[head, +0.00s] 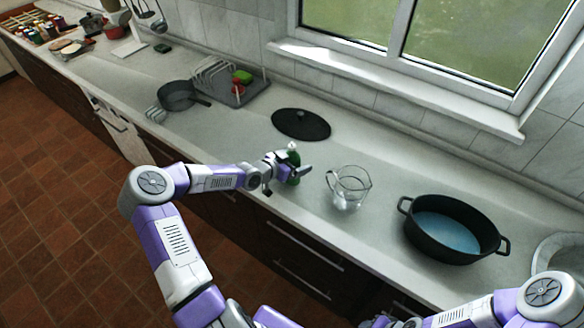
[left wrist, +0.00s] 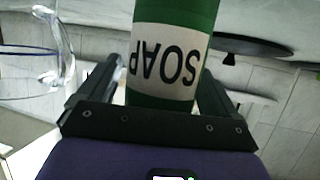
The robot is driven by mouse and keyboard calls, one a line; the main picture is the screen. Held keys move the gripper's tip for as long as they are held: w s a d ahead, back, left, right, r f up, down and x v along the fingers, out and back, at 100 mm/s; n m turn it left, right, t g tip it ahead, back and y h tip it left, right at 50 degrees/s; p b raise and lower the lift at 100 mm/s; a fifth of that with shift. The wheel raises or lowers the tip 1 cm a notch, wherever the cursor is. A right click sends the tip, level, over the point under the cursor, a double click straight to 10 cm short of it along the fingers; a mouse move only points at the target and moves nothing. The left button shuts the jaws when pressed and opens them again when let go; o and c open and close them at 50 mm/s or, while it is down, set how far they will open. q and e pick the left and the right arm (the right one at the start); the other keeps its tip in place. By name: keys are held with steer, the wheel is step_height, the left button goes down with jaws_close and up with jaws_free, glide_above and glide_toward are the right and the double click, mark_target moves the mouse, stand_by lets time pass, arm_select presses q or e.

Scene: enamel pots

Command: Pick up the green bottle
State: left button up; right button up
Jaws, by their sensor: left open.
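The green bottle (left wrist: 172,100) has a white label reading SOAP, seen upside down in the left wrist view. It stands between the two fingers of my left gripper (left wrist: 150,88), which is open, with a gap showing on each side. In the head view the green bottle (head: 293,166), with a white top, stands on the counter and is partly hidden by my left gripper (head: 288,172). My right arm shows at the lower right of the head view, but its gripper fingers cannot be made out.
A glass jug (head: 349,187) stands just right of the bottle. A black pot (head: 452,229) with blue liquid is farther right. A black lid (head: 301,124) lies behind the bottle. A dark pan (head: 177,96) and a dish rack (head: 228,85) stand to the left.

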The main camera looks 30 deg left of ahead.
arm_select(q)
steer(key=shift+c, duration=0.2)
steer(key=c, duration=1.2)
